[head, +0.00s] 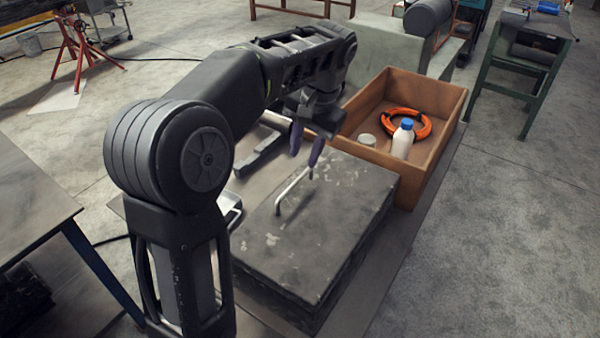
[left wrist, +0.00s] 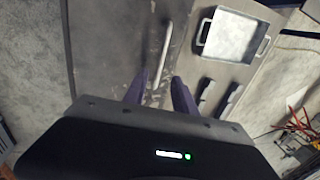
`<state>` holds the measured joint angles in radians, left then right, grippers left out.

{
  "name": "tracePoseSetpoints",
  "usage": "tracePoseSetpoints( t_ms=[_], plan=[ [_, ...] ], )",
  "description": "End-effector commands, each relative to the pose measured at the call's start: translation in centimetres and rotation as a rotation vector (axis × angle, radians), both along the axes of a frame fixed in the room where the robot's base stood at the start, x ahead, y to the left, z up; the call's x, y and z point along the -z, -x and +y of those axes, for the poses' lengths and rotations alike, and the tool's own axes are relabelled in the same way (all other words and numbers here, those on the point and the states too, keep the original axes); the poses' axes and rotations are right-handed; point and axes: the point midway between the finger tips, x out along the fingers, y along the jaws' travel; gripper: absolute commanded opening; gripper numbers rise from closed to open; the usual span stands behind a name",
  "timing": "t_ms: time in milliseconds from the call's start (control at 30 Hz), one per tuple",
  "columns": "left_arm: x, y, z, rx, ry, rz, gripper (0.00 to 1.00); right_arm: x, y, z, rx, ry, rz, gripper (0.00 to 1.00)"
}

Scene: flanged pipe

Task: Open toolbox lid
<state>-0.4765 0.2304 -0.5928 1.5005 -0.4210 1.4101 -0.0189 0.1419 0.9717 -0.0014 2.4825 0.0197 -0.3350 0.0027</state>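The toolbox (head: 335,220) is a dark, worn box with its lid closed and lying flat. A pale metal handle (head: 293,191) stands up from the lid. In the left wrist view the lid (left wrist: 110,50) fills the upper left, with the handle (left wrist: 161,52) running along it. My left gripper (head: 304,152) is above the far end of the handle, fingers apart and pointing down, with nothing between them. In the left wrist view its two fingers (left wrist: 156,90) are spread near the handle's lower end. I cannot tell if a finger touches the handle. My right gripper is in neither view.
A wooden crate (head: 440,165) behind the toolbox holds an orange coil (head: 423,122), a white bottle with a blue cap (head: 403,140) and a small round pale item (head: 367,140). A metal tray (left wrist: 232,38) and dark tools (left wrist: 228,98) lie beside the toolbox. Floor at right is clear.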

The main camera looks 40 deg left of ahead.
Motion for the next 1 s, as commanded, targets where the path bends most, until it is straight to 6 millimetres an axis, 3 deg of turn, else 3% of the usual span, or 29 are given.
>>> tracePoseSetpoints(
  t_ms=[267,467,700,1000],
  plan=[
    [2.6,0.1,0.6,-0.004,0.001,0.0,0.33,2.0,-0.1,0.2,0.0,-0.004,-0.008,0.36],
    [5.6,0.0,1.0,-0.001,-0.001,-0.001,0.33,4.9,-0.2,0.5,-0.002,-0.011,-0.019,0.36],
    [7.2,0.1,1.5,-0.001,-0.001,0.0,0.33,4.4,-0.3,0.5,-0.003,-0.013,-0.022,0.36],
    [7.3,0.0,1.5,-0.001,0.0,-0.001,0.31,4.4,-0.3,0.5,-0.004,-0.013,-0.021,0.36]
  ],
)
